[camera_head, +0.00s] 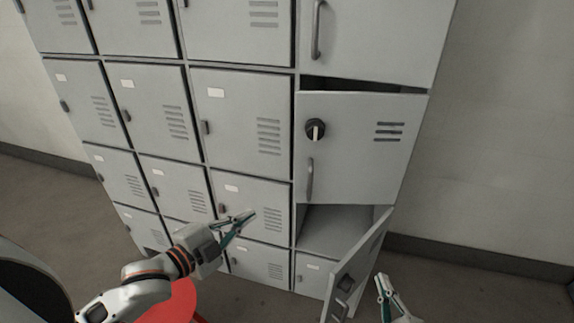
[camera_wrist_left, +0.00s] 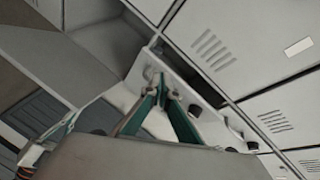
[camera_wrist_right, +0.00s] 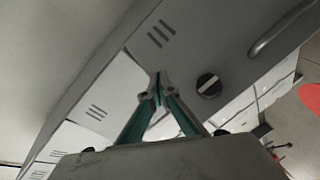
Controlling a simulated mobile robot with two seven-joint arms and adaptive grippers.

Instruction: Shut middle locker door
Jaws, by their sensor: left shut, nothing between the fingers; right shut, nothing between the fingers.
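The middle locker door (camera_head: 358,150) in the right column is a grey panel with a black round knob, a bar handle and vent slots. It stands ajar, with a dark gap along its top edge. My left gripper (camera_head: 247,214) is shut and empty, left of and below this door, in front of the smaller lockers. My right gripper (camera_head: 382,281) is shut and empty, low at the right, beside the open lower door (camera_head: 360,262). The right wrist view shows a door panel (camera_wrist_right: 235,60) with a knob and handle close to the shut fingertips; I cannot tell which door.
The lower door stands wide open into the room, below the middle door, with an open compartment (camera_head: 335,228) behind it. The upper door (camera_head: 375,40) is above. Smaller closed lockers fill the left. A red round object (camera_head: 172,303) is near my left arm. Floor is clear at the right.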

